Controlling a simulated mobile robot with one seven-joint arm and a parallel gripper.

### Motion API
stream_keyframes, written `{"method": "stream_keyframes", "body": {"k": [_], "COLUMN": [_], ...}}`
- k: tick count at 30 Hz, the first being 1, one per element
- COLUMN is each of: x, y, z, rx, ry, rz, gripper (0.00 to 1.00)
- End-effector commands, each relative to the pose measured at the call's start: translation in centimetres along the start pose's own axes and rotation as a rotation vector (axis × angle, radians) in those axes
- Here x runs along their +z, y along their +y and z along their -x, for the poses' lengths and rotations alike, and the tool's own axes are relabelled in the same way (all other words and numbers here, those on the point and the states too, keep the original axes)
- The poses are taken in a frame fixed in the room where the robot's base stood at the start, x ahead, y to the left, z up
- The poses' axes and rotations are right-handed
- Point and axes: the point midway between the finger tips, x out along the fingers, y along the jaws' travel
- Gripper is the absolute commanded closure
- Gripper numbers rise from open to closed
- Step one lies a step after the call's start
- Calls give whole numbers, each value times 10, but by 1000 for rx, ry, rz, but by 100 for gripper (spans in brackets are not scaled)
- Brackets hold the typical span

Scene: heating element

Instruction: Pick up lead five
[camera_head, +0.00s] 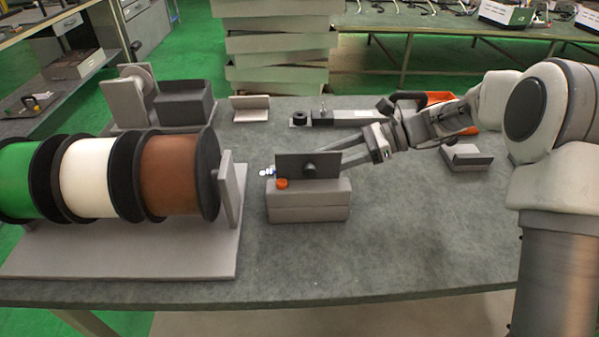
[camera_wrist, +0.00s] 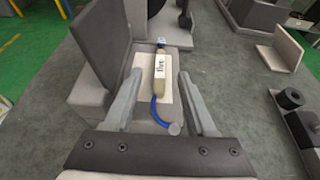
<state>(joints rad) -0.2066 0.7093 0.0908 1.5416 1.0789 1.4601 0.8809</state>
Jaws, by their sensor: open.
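Lead five (camera_wrist: 161,70) shows in the wrist view as a tan piece labelled "five", with a blue cable curving from its near end to a grey round tip and a blue and white far end. It lies on a pale pad on the grey block stand (camera_head: 309,205). My gripper (camera_wrist: 160,84) is open, with one finger on each side of the lead and a gap to it on both sides. In the head view, my gripper (camera_head: 336,160) is partly hidden behind the stand's dark upright plate (camera_head: 295,167). Only the lead's bluish end (camera_head: 267,172) shows there.
A spool rack (camera_head: 120,255) with green, white and brown spools stands at the left. A dark box (camera_head: 185,103), a small bracket (camera_head: 251,108) and a black clamp fixture (camera_head: 340,117) stand behind. An orange tray (camera_head: 437,98) lies behind my arm. The front right table is clear.

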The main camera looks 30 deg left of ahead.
Motion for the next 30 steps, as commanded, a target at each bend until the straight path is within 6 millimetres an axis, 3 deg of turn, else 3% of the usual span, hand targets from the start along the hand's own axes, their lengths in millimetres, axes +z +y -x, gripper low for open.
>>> {"method": "stream_keyframes", "body": {"k": [7, 15, 24, 30], "x": [-2, -1, -1, -1], "y": [0, 0, 0, 0], "z": [-38, -42, -42, -42], "rx": [2, 0, 0, 0], "ry": [0, 1, 1, 0], "rz": [0, -1, -1, 0], "gripper": [44, 46, 100, 100]}}
